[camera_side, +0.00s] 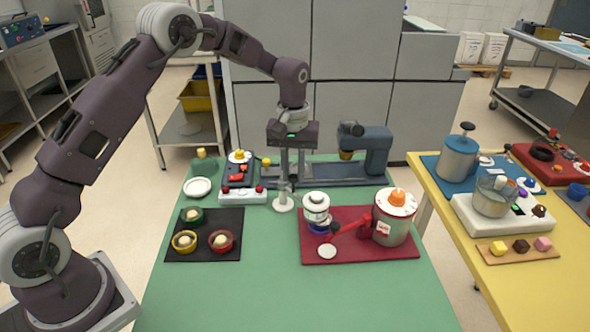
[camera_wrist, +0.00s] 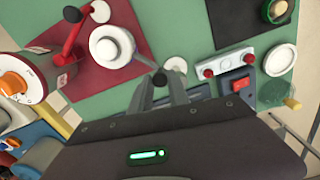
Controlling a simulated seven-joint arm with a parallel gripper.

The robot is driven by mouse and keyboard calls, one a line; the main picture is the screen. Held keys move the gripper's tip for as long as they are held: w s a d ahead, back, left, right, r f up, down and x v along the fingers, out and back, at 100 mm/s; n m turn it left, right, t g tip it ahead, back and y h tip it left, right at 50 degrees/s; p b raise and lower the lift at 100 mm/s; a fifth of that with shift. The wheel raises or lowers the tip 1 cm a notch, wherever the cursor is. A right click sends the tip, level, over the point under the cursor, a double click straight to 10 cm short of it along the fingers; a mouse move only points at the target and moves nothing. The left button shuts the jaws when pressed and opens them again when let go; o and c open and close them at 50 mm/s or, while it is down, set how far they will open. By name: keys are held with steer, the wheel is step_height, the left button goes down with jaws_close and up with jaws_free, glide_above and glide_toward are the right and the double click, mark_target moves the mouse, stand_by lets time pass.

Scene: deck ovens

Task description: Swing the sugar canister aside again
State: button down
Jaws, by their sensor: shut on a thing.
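A white canister with a round lid (camera_side: 316,202), apparently the sugar canister, sits over the left part of the red mat (camera_side: 385,252), above a blue ring or cup. It also shows from above in the wrist view (camera_wrist: 112,46). A thin bar runs from it towards my gripper and a white-based post (camera_side: 284,203) on its left. My gripper (camera_side: 291,181) points down beside the post, with its fingers close together on the bar or its handle. The wrist view shows the fingertips (camera_wrist: 160,80) at the bar's end; the exact grip is hidden.
A large canister with an orange knob (camera_side: 391,230) and a red arm stand right on the mat. A switch panel (camera_side: 243,195) and a black mat with several bowls (camera_side: 204,253) lie left. A blue-grey machine (camera_side: 377,147) stands behind. The green table's front is clear.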

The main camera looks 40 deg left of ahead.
steer(key=shift+s+a+m, duration=0.4)
steer(key=shift+s+m, duration=0.15)
steer(key=shift+m, duration=1.2)
steer(key=shift+s+a+m, duration=0.35)
steer(key=shift+s+m, duration=0.15)
steer(key=shift+m, duration=1.3)
steer(key=shift+s+a+m, duration=0.4)
steer(key=shift+s+m, duration=0.15)
steer(key=shift+m, duration=1.2)
steer(key=c, duration=1.3)
jaws_free()
steer(key=shift+o, duration=0.2)
step_height(320, 180, up, 7)
steer(key=shift+r, duration=0.1)
